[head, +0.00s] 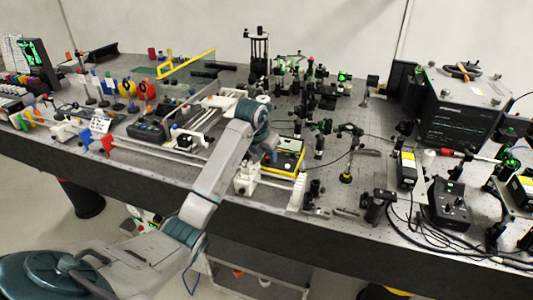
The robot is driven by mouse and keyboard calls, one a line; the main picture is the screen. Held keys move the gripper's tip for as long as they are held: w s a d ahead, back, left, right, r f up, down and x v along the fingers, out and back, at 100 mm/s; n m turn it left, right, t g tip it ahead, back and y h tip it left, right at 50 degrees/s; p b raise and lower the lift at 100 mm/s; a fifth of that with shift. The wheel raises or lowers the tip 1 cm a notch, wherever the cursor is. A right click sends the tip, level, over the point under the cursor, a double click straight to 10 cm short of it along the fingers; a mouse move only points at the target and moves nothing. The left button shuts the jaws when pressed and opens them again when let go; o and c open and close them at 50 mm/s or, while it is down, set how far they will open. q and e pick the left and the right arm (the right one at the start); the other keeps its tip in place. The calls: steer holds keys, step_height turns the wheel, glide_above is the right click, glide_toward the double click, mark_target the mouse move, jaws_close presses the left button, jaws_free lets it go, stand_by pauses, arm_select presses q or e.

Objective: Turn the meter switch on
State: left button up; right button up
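The meter appears to be the yellow-edged box (292,166) with a dark face, near the middle of the bench. Its switch is too small to make out, so I cannot tell its position. My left arm reaches in from the lower left and bends down at the wrist beside the meter. My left gripper (270,154) is small and dark, at the meter's left side and partly hidden by my arm. I cannot tell whether it touches the meter or whether its fingers are open. My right gripper is not in view.
The bench (150,166) is crowded. Optical posts stand behind the meter, and a white mount (246,180) is just in front of it. A large black instrument (455,108) and a black control box (449,204) with loose cables are at the right. Colored holders fill the left.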

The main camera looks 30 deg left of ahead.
arm_select(q)
steer(key=shift+w+f, duration=0.2)
steer(key=shift+f, duration=0.35)
steer(key=shift+c, duration=0.2)
jaws_close()
